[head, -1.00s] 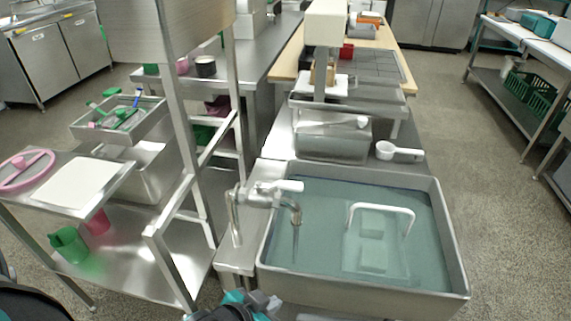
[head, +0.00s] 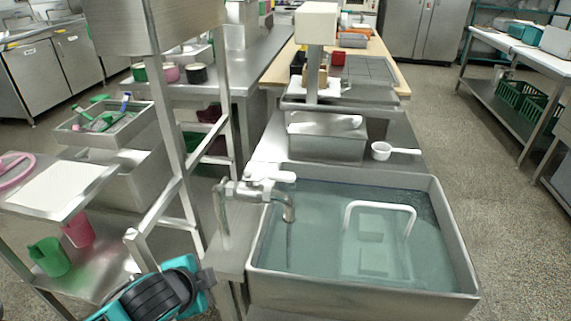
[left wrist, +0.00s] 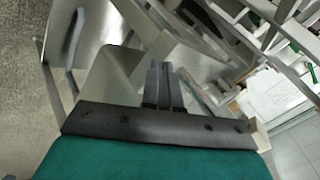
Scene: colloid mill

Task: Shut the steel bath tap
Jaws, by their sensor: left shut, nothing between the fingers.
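The steel bath tap (head: 245,191) stands at the left edge of a steel bath (head: 362,296) filled with water. Its spout bends down over the water, and a white lever (head: 272,176) lies across its top, pointing right. A thin streak hangs below the spout and looks like running water. My left gripper (head: 208,278), on its teal and black arm, is low in front of the tap, left of the bath, and apart from both. In the left wrist view its fingers (left wrist: 161,84) are together and empty. The tap is not clearly visible there. My right gripper is out of view.
A white rack (head: 380,206) stands in the bath. A white scoop (head: 383,151) lies behind it. A steel frame post (head: 180,120) rises left of the tap. A side table with a white board (head: 62,188) is further left, with a green jug (head: 48,257) below.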

